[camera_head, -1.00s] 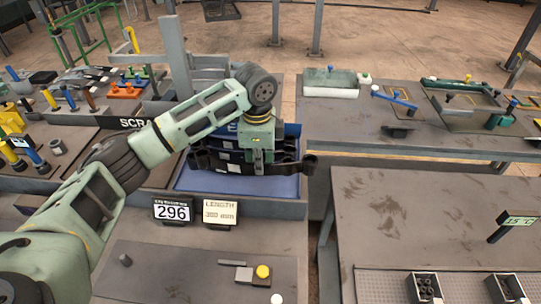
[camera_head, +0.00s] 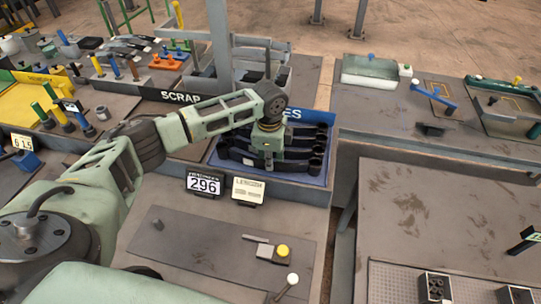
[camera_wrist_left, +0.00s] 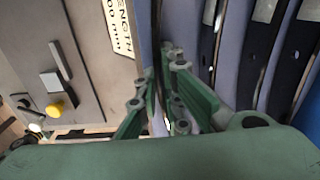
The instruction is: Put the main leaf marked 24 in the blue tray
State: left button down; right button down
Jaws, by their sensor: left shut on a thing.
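The blue tray (camera_head: 300,178) stands at the centre of the head view, with several dark curved leaves (camera_head: 312,147) lying in it. My left gripper (camera_head: 267,159) is down over the tray, shut on a dark leaf near its middle. Its green fingers (camera_wrist_left: 165,105) show in the wrist view beside the tray's near edge, with other leaves to the right. The held leaf is mostly hidden by the fingers and palm. I cannot read a mark 24 on any leaf. My right gripper is not in view.
A 296 display (camera_head: 205,185) and a length sign (camera_head: 248,190) stand before the tray. A spring rack post (camera_head: 220,45) and the SCRAP bin (camera_head: 187,97) are behind and left. The near bench holds a yellow button (camera_head: 283,250). The right bench (camera_head: 440,190) is largely clear.

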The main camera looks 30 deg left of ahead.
pick_arm(q)
jog(key=c, duration=2.2)
grip_release()
jog(key=shift+o, duration=1.4)
jog(key=shift+s, duration=0.1)
jog(key=shift+r+b, duration=0.3)
jog(key=shift+r, duration=0.15)
notch_tip(320, 180, up, 11)
jog(key=b, duration=0.3)
jog(key=shift+r+b, duration=0.15)
jog(key=shift+b, duration=0.15)
jog(key=shift+s, duration=0.1)
